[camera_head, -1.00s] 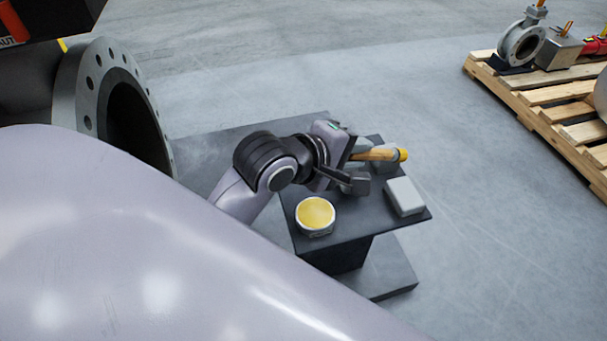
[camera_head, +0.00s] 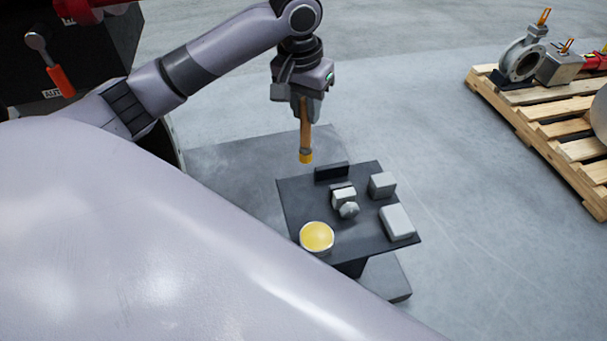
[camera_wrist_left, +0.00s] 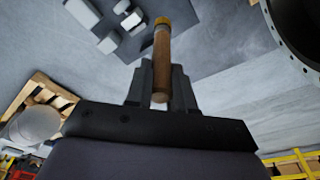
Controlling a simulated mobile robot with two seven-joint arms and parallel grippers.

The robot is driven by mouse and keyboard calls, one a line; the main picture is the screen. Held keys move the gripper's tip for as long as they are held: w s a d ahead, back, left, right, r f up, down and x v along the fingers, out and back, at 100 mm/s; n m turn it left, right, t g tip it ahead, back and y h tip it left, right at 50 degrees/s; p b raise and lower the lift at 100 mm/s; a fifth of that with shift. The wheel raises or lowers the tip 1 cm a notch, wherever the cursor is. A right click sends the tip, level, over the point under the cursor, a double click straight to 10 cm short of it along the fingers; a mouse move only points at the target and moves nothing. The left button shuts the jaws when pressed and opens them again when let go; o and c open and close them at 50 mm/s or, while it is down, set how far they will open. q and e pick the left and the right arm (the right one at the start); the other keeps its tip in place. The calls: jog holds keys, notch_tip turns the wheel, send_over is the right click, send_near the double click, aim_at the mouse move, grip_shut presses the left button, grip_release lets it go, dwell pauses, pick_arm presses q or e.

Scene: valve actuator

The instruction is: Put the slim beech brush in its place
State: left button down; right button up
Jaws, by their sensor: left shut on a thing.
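The slim beech brush (camera_head: 306,134) has a wooden handle and a yellow tip. My left gripper (camera_head: 306,110) is shut on its handle and holds it upright, yellow end down, above the far edge of the small dark table (camera_head: 290,205). In the left wrist view the brush (camera_wrist_left: 162,55) stands out between the fingers (camera_wrist_left: 155,85), its yellow end away from the wrist. A dark block-like holder (camera_head: 331,172) stands at the table's far edge, a little beyond and below the brush tip. Whether it has an opening cannot be told. My right gripper is not in view.
On the table are a round tin with yellow contents (camera_head: 317,236), a grey box (camera_head: 397,222), a grey cube (camera_head: 382,185) and a small pale block with a rounded grey piece (camera_head: 347,209). A wooden pallet (camera_head: 540,120) with valve parts stands right. A red-handled lever (camera_head: 60,80) is upper left.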

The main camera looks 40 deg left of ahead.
pick_arm(q)
jog(key=shift+a+f, duration=0.15)
jog(key=shift+a, duration=0.1)
notch_tip(320, 180, down, 19)
jog(key=b, duration=0.2)
jog(key=shift+f+b, duration=0.15)
jog(key=shift+b, duration=0.2)
jog(key=c, duration=1)
grip_release()
